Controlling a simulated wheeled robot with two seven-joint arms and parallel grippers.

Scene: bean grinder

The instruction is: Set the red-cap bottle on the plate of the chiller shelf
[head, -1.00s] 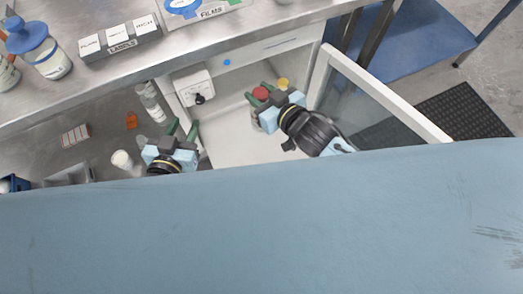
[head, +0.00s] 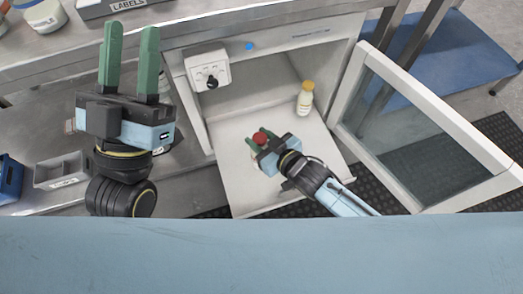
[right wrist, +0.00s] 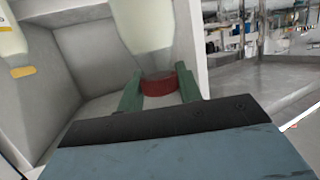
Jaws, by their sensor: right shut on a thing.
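The red-cap bottle shows mainly its red cap (head: 259,138) in the head view, over the white plate (head: 240,186) of the open chiller. My right gripper (head: 262,136) is shut on it near the cap. In the right wrist view, the cap (right wrist: 160,84) lies between the green fingers, with the pale bottle body (right wrist: 143,22) extending out of the top of the picture. The bottle's base is hidden, so I cannot tell whether it touches the plate. My left gripper (head: 132,34) is open and empty, left of the chiller, fingers upright.
A yellow-cap bottle (head: 305,100) stands further back on the right of the chiller. The glass door (head: 425,130) hangs open to the right. A control box with a black knob (head: 208,72) is at the chiller's upper left. The plate's front is bare.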

